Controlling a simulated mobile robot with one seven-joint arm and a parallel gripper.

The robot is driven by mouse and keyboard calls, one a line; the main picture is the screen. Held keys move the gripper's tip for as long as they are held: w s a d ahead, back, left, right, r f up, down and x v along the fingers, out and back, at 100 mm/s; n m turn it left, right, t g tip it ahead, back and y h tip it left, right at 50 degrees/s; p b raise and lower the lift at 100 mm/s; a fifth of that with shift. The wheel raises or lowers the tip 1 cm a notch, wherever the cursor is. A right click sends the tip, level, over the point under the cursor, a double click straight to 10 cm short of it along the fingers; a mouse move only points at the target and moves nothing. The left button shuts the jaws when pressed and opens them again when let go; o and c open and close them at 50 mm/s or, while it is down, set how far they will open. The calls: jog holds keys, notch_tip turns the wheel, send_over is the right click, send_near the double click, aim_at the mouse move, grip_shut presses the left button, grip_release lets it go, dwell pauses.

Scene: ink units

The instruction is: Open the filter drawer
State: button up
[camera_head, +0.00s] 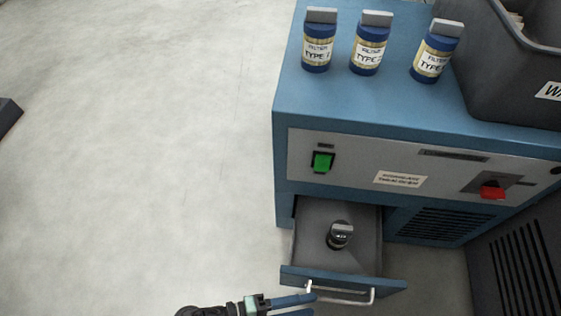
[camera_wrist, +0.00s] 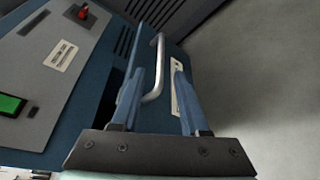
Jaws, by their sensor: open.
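The filter drawer (camera_head: 306,250) in the lower left of the blue cabinet is pulled out, and its inside shows in the head view. A dark filter with a light top (camera_head: 340,236) stands in it. The drawer's pale bar handle (camera_head: 352,301) is on its front; it also shows in the wrist view (camera_wrist: 156,75). My gripper (camera_head: 312,301) is at the left end of the handle. In the wrist view my gripper (camera_wrist: 163,75) is open, with the handle between or just by its fingers; contact cannot be told.
Several blue filter bottles (camera_head: 368,45) stand on the cabinet top (camera_head: 400,105), beside a dark bin (camera_head: 510,75). The cabinet front has a green switch (camera_head: 322,162) and a red switch (camera_head: 492,191). Floor (camera_head: 150,140) to the left is clear.

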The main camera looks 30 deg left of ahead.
jog(key=shift+p+v, duration=0.3)
jog(key=shift+v, duration=2.4)
